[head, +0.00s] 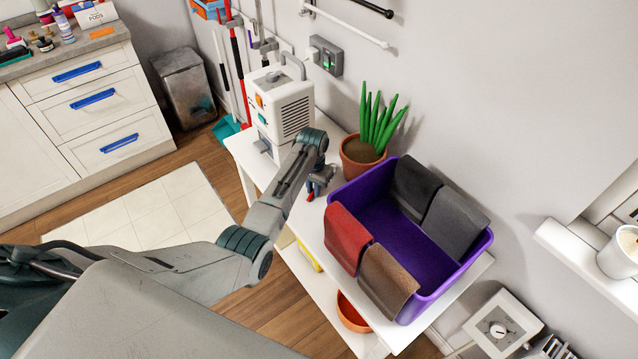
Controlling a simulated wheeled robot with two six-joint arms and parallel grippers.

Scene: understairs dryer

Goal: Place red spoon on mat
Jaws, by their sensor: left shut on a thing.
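My right gripper is not in view.
A purple bin (440,277) with cloths over its rim fills the table's near end. A potted plant (361,155) and a white appliance (285,105) stand by the wall. An orange bowl (352,312) sits below. Drawers (90,100) and a grey trash can (186,88) stand at left.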

